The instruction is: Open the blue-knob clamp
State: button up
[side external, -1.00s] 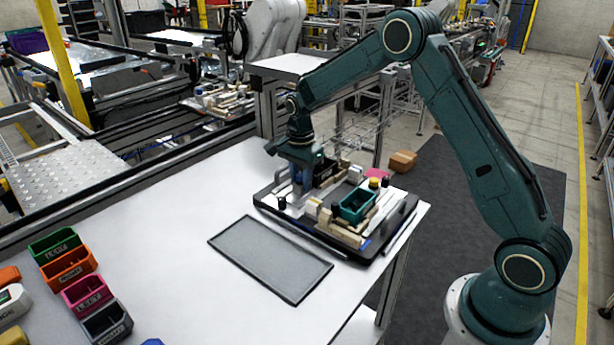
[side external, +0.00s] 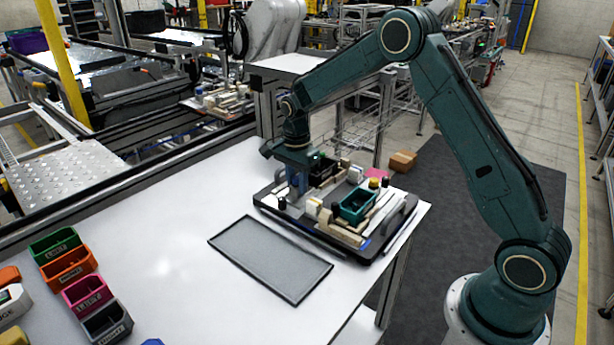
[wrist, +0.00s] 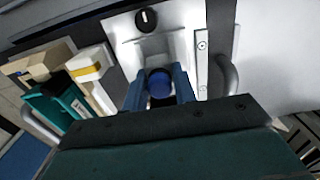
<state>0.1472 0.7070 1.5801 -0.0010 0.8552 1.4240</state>
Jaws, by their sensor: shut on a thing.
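In the wrist view the blue knob (wrist: 160,84) of the clamp sits between the two blue fingers of my gripper (wrist: 160,92), which is shut on it. The clamp's pale block (wrist: 154,46) shows just beyond the knob. In the side external view my gripper (side external: 296,184) reaches down at the far left part of the dark pallet (side external: 322,243). The knob is hidden there by the fingers and wrist. I cannot tell from these views how far the clamp is open.
A teal bin (side external: 357,207) and a black bin (side external: 323,170) stand on the pallet among pale blocks. A black dial (wrist: 146,19) is close beyond the clamp. A grey mat (side external: 270,259) lies in front of the pallet. Coloured bins (side external: 68,266) stand at left; the table between is clear.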

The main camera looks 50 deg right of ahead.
jog(key=shift+a, duration=0.6)
jog(key=o, duration=0.8)
jog(key=shift+c, duration=0.2)
jog(key=shift+r, duration=0.2)
jog(key=shift+r, duration=3.8)
